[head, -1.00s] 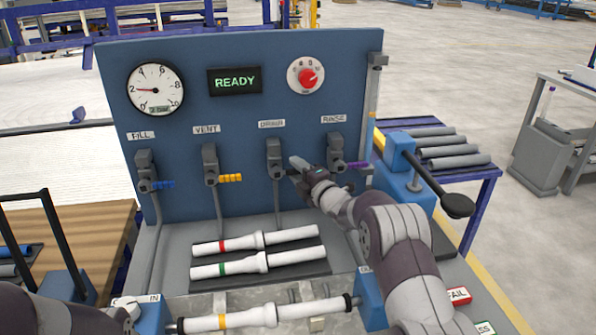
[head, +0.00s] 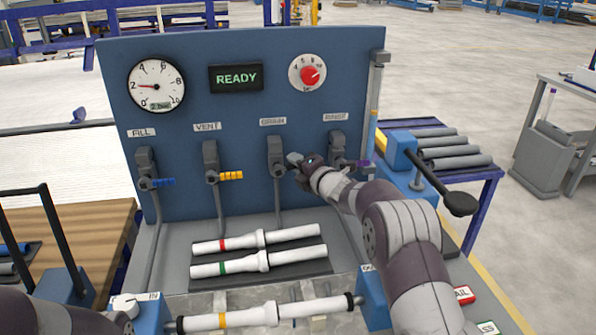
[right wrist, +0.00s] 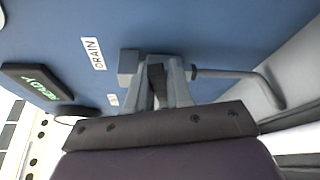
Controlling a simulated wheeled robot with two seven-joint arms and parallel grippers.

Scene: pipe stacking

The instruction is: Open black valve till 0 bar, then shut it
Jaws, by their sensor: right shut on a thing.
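The black valve is the one under the DRAIN label; its grey body (head: 275,150) is on the blue panel, third from the left. In the right wrist view its black handle (right wrist: 157,78) sits between the two grey fingers. My right gripper (head: 295,165) is shut on that handle; in the head view the gripper hides it. The pressure gauge (head: 156,86) at the panel's upper left has its needle near 2, and its small display seems to read 2 bar. My left gripper is not in view; only part of my left arm shows at the lower left.
The blue-handled FILL valve (head: 145,165) and yellow-handled VENT valve (head: 211,160) are to the left. The purple-handled RINSE valve (head: 338,150) is close on the right, partly behind my arm. A READY display (head: 236,78) and red knob (head: 308,76) are above. White pipes (head: 257,238) lie below.

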